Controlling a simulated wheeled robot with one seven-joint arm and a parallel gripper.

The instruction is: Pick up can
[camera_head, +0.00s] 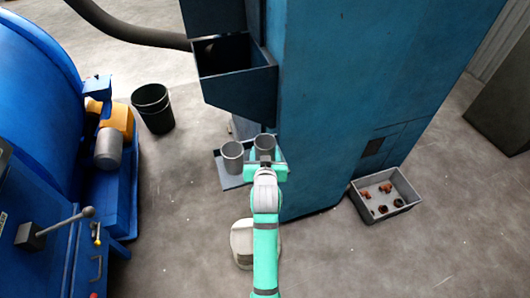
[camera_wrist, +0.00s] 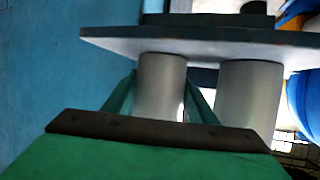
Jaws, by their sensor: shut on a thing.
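Two plain grey cans show beside a blue machine. My gripper (camera_head: 265,166) is shut on the right can (camera_head: 265,144), which also shows between my two green fingers in the wrist view (camera_wrist: 160,88). The other can (camera_head: 232,157) stands upright on a flat grey-blue tray (camera_head: 224,182), close to the held can but outside my fingers. In the wrist view the scene looks upside down, with the tray (camera_wrist: 110,40) at the top and the other can (camera_wrist: 247,100) at right. I cannot tell whether the held can touches the tray.
The tall blue machine (camera_head: 350,90) stands close behind and right of my gripper, with an open chute (camera_head: 237,90) above. A grey box (camera_head: 388,212) with small reddish parts is on the floor at right. A black bin (camera_head: 153,112) and blue machinery stand at left. Floor between is clear.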

